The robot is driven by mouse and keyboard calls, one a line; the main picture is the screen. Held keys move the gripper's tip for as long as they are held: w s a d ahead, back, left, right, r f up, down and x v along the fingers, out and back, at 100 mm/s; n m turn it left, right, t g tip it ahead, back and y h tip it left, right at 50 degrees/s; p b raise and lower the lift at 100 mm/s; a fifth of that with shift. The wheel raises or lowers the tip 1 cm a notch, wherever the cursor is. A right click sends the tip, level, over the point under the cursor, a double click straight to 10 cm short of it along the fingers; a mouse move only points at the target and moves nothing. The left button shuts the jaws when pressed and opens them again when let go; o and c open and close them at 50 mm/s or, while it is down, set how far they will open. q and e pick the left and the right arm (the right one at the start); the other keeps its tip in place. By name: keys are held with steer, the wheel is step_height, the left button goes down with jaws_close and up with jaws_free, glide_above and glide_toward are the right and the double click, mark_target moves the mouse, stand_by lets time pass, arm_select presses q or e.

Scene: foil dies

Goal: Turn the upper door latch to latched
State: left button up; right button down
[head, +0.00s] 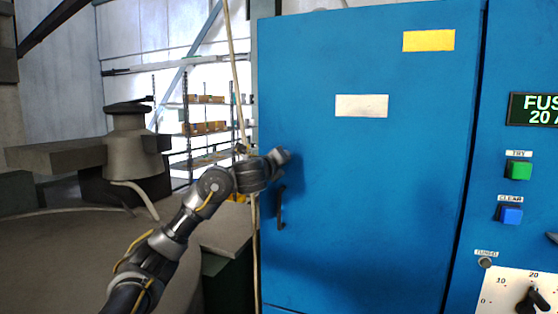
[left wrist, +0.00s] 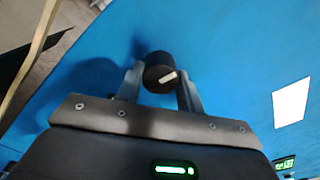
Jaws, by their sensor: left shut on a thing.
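The blue cabinet door (head: 370,190) fills the middle of the head view, with a dark vertical handle (head: 281,208) near its left edge. My left gripper (head: 282,157) is at the door's left edge, just above that handle. In the left wrist view, a round black latch knob (left wrist: 158,72) with a white pointer mark sits between the two fingers of my left gripper (left wrist: 160,80), which is shut on it. The mark points to the right and slightly up in that view. In the head view my gripper hides the latch. My right gripper is not in view.
Right of the door is a panel with a green button (head: 519,170), a blue button (head: 510,215) and a dial (head: 532,300). A cable (head: 236,80) hangs along the cabinet's left side. Shelving (head: 205,125) and a grey machine (head: 127,145) stand at left.

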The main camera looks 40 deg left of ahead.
arm_select(q)
steer(key=shift+n, duration=0.4)
steer(key=o, duration=1)
steer(key=shift+s, duration=0.1)
steer(key=p+v, duration=0.3)
steer(key=v, duration=0.7)
steer(key=shift+s+p, duration=0.3)
steer(key=shift+d, duration=0.1)
